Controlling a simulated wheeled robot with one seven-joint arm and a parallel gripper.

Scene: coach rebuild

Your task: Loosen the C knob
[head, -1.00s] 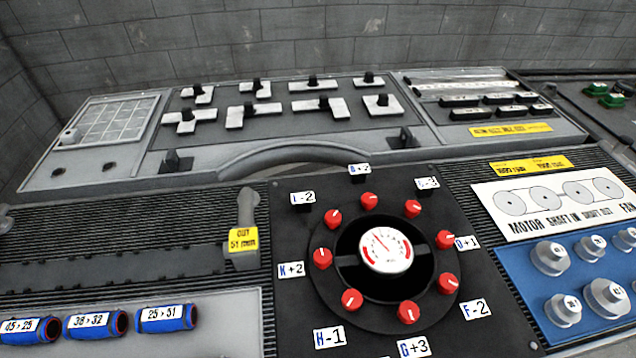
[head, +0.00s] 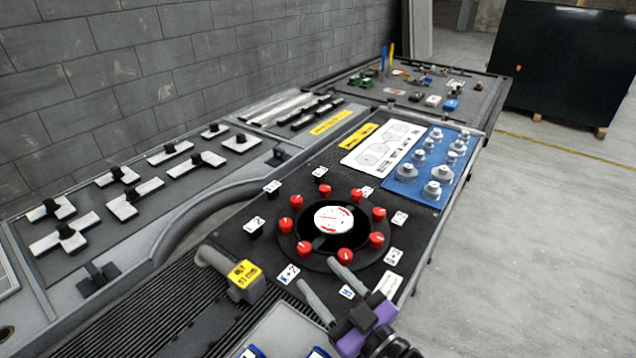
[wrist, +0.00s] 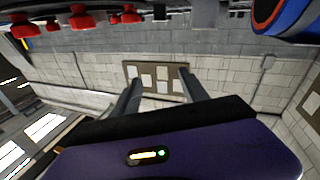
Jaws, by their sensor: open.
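A black round dial plate (head: 265,240) bears a ring of several red knobs around a white gauge (head: 333,217). The labels are too small to read fully; the far-side knob (head: 324,190), beside the far label (head: 320,171), appears to be the C knob. My gripper (head: 317,272) has grey fingers and a purple body. It is open and empty above the near side of the panel, by the near knobs and across the gauge from that far knob. In the wrist view its fingers (wrist: 160,88) are apart, with a wall behind; some red knobs (wrist: 82,17) show at the top left.
A grey lever with a yellow tag (head: 243,273) stands left of the dial. A blue panel with grey knobs (head: 408,190) lies beyond it to the right. Sliders (head: 60,240) line the back-left bench. Open floor (head: 540,230) is at the right.

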